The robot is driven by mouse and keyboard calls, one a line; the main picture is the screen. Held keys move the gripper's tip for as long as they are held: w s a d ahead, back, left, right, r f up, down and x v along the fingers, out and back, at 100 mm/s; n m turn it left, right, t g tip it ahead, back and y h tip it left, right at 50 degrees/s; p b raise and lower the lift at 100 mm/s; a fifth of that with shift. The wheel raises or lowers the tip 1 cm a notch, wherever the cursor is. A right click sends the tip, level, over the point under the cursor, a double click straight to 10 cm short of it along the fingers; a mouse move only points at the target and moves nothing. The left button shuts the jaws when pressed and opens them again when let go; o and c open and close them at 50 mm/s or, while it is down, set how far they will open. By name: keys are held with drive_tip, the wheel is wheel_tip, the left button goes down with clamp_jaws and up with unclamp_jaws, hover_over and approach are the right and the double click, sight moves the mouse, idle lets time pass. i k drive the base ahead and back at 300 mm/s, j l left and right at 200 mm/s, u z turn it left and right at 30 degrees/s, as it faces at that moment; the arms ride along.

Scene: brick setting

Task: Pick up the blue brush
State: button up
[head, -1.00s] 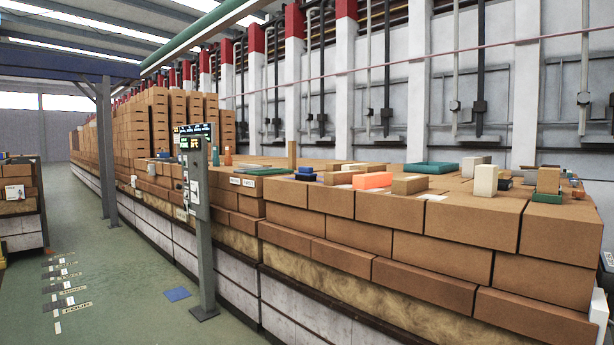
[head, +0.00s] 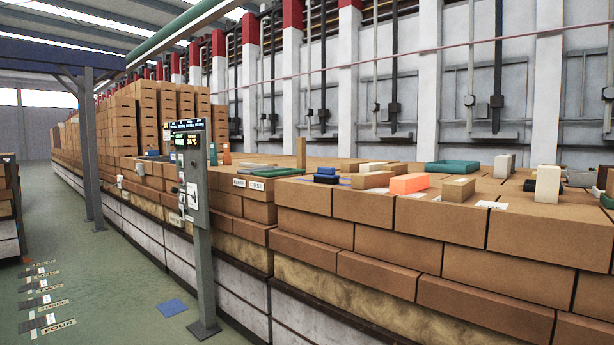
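A small blue item with a dark lower part (head: 327,175) lies on top of the long brick stack, left of the orange brick. It may be the blue brush, but it is too small to tell its shape. My gripper is not in view.
The brick stack (head: 400,240) runs along the right side. On it are an orange brick (head: 409,183), a tan brick (head: 458,189), a white block (head: 548,184) and a green tray (head: 452,166). A grey control post (head: 196,220) stands before it. The green floor (head: 120,290) is open at left.

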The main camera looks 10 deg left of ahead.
sight(325, 175)
drive_tip(key=i+j, duration=0.3)
drive_tip(key=j, duration=0.15)
drive_tip(key=i+j, duration=0.25)
drive_tip(key=j, duration=0.25)
drive_tip(key=i+j, duration=0.3)
drive_tip(key=j, duration=0.15)
drive_tip(key=i+j, duration=0.25)
drive_tip(key=j, duration=0.2)
